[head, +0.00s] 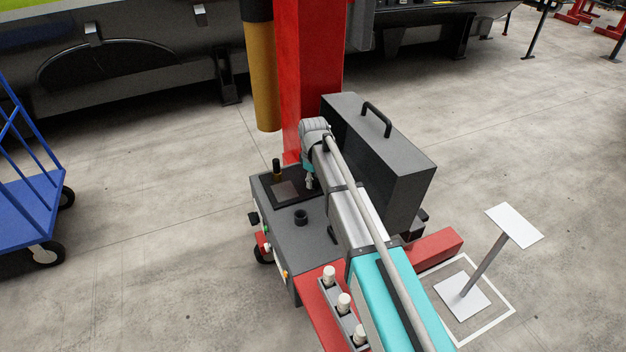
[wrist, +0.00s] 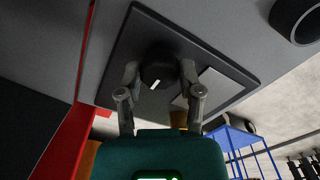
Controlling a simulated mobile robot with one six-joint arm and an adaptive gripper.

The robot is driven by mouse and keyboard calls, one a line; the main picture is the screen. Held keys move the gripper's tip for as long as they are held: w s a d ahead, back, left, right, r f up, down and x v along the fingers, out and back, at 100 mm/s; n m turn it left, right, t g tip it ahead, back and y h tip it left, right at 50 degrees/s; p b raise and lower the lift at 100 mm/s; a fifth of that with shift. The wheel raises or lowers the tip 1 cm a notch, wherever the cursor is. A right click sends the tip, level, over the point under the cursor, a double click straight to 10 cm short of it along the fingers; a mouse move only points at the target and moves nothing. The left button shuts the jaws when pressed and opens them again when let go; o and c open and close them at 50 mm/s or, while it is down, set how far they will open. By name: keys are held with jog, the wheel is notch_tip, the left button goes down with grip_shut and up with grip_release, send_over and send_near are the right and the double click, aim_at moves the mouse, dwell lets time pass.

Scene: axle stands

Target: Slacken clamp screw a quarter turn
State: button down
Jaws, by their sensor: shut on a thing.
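The clamp screw's head appears to be the dark round knob (wrist: 160,66) with a short white mark, in the wrist view. It sits on a black plate (wrist: 137,28). My gripper (wrist: 159,76) is shut on the knob, one finger on each side of it. The white mark points down and slightly left in that view. In the head view my gripper (head: 310,183) reaches down to the right part of the black plate (head: 268,185) on top of a grey cabinet (head: 285,235). The knob is hidden there by my gripper and arm.
A short post (head: 277,168) stands at the plate's back edge, and a black round piece (head: 301,217) sits in front of the plate. A red column (head: 307,70) rises behind, and a tall grey case (head: 385,165) stands right of my arm. A blue cart (head: 30,205) is far left.

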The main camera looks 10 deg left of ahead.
jog(key=shift+s, duration=0.2)
jog(key=shift+c, duration=1.6)
grip_release()
jog(key=shift+o, duration=0.3)
jog(key=shift+w, duration=0.1)
jog(key=shift+m, duration=0.3)
